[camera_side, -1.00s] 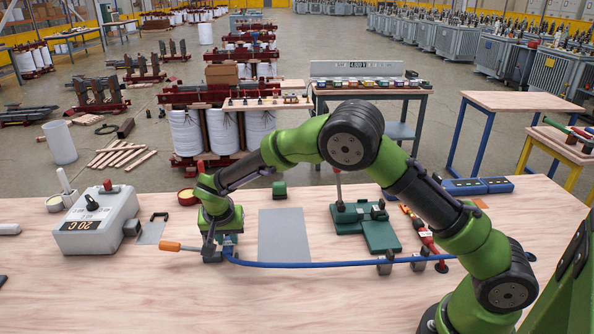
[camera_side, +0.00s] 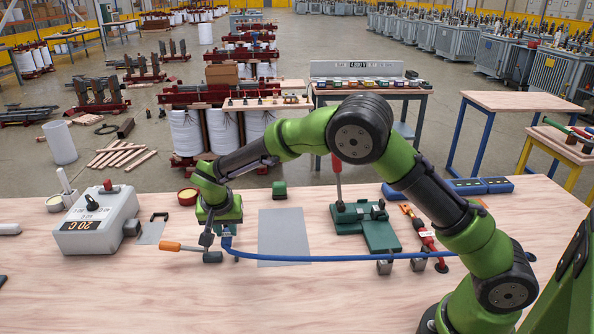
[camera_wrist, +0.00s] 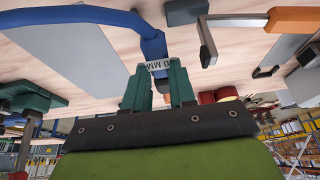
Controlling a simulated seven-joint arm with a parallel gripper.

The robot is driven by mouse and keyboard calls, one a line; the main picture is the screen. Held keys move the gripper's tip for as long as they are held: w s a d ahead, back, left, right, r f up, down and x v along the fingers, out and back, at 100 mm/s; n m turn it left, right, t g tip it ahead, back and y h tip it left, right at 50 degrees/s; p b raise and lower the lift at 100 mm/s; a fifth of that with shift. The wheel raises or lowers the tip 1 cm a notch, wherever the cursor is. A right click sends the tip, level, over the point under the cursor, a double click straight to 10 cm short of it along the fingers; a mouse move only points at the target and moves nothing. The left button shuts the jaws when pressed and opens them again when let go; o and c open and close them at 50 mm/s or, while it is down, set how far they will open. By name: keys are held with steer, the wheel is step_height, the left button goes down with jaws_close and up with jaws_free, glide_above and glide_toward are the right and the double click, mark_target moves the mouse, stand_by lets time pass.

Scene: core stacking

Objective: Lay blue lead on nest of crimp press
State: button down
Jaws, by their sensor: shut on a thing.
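My gripper (camera_side: 226,227) is shut on the left end of the blue lead (camera_side: 320,258), just above the table. The wrist view shows both green fingers (camera_wrist: 160,88) around that end, by a white label. From there the lead (camera_wrist: 85,15) curves down and runs right across the front of the table, past two small grey blocks (camera_side: 385,267). The crimp press (camera_side: 380,236), green with a red-handled lever, stands right of my gripper and apart from it. Its nest is too small to make out.
An orange-handled clamp (camera_side: 178,247) with a dark block is close beside my gripper. A grey sheet (camera_side: 284,236) lies between gripper and press. A grey control box (camera_side: 97,224) stands at left.

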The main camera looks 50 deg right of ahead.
step_height(320, 180, up, 25)
steer(key=s+d+r, duration=0.1)
steer(key=s+d, duration=0.2)
steer(key=d, duration=0.3)
steer(key=s+d+r, duration=0.2)
steer(key=d, duration=0.5)
steer(key=s+d+f, duration=0.1)
steer(key=s+d, duration=0.6)
steer(key=s, duration=0.4)
steer(key=s+d+f, duration=0.2)
steer(key=s+d, duration=0.5)
steer(key=s, duration=0.4)
step_height(320, 180, down, 18)
steer(key=shift+f, duration=0.15)
steer(key=shift+f, duration=2.8)
steer(key=shift+a+f, duration=0.1)
steer(key=shift+f, duration=1.65)
